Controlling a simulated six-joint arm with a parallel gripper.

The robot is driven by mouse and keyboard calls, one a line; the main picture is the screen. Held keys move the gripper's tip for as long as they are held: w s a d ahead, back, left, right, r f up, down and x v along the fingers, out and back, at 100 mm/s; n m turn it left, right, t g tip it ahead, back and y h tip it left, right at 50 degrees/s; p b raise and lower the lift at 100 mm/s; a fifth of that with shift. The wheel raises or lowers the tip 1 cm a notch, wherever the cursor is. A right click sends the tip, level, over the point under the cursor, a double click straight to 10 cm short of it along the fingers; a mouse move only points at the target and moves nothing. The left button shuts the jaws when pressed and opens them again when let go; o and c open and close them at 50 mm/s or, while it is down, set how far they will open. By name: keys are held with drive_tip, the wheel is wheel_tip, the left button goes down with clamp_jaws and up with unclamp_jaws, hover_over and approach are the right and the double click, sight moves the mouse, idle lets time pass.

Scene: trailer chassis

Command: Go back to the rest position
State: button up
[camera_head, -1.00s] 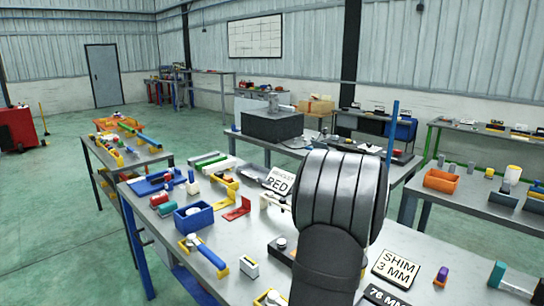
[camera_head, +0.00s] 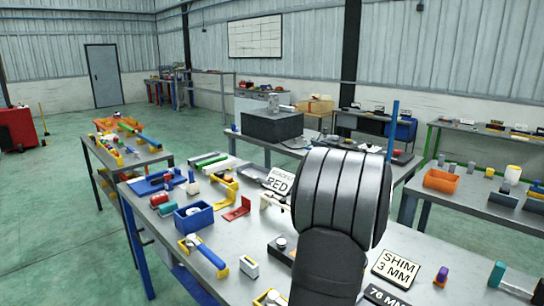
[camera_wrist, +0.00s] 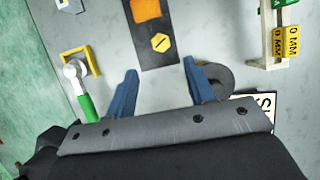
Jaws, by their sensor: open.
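My gripper (camera_wrist: 160,88) shows in the wrist view with its two blue fingers spread apart and nothing between them. It is above the grey workbench top (camera_wrist: 113,62). In the head view my own dark arm link covers the middle of the bench (camera_head: 222,262), and the gripper itself is hidden there. Past the fingertips in the wrist view lies a dark plate (camera_wrist: 151,30) with an orange block and a yellow hexagonal piece on it.
A green-handled tool (camera_wrist: 84,95) rests by a yellow bracket (camera_wrist: 95,58), left of the fingers.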

drive_tip(key=x, duration=0.8)
drive_tip(key=shift+a+f, duration=0.1)
drive_tip(key=shift+f, duration=0.25)
drive_tip(key=shift+w+n, duration=0.15)
drive_tip(key=shift+n, duration=0.15)
drive_tip(key=n+g+y, duration=0.1)
drive_tip(key=n, duration=0.2)
drive_tip(key=shift+w+n, duration=0.1)
drive_tip(key=shift+n, duration=0.2)
drive_tip(key=n+g, duration=0.2)
drive_tip(key=n, duration=0.2)
drive_tip(key=shift+w+n, duration=0.15)
drive_tip(key=shift+n, duration=0.25)
drive_tip(key=n+g, duration=0.1)
drive_tip(key=n, duration=0.3)
drive_tip(key=shift+w+g, duration=0.15)
drive_tip(key=shift+g, duration=0.25)
drive_tip(key=n+g+h, duration=0.1)
drive_tip(key=n, duration=0.3)
drive_tip(key=shift+w, duration=0.1)
